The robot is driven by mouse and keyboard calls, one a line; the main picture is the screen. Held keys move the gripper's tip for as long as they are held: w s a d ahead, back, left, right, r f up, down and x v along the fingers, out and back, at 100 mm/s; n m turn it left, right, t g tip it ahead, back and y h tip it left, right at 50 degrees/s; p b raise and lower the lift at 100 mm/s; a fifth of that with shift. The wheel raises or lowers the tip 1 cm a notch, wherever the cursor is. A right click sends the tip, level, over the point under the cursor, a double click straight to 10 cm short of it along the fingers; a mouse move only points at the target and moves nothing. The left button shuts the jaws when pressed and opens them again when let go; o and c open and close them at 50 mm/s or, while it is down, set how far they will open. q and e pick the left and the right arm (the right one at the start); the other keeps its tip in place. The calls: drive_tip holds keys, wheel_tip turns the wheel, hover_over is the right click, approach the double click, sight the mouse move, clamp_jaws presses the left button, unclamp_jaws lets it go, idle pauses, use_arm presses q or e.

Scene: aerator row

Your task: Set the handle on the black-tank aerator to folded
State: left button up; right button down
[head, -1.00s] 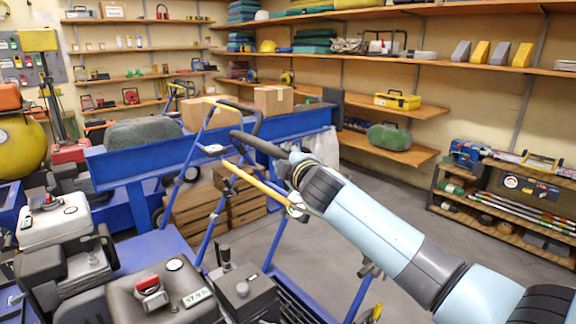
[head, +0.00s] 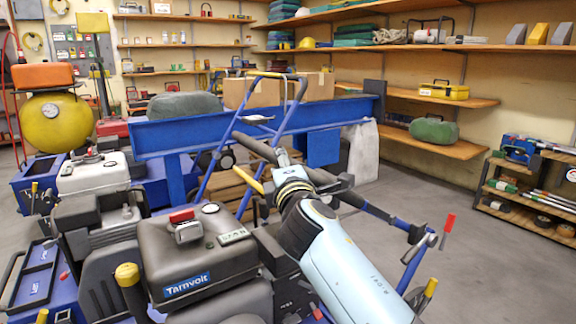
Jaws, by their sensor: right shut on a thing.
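The black-tank aerator's tank (head: 165,246), dark grey with a red cap and a "Tarnvolt" label, is at the lower middle of the head view. Its handle (head: 380,214) is a bar with black grips, slanting from upper left to lower right, beyond and right of the tank. A blue leg runs down from its right end. My right gripper (head: 290,176) is shut on the middle of the handle bar. My pale blue wrist hides part of the bar and the machine's lower frame. The handle stands raised at a slant, apart from the tank. My left gripper is not in view.
A white-tank aerator (head: 92,176) stands close on the left, and a yellow-tank machine (head: 58,122) beyond it. A blue beam (head: 170,140) and cardboard boxes (head: 262,92) stand behind. A low shelf (head: 500,190) is at right. Grey floor lies clear before it.

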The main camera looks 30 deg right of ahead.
idle(0.4)
drive_tip(key=c, duration=1)
unclamp_jaws()
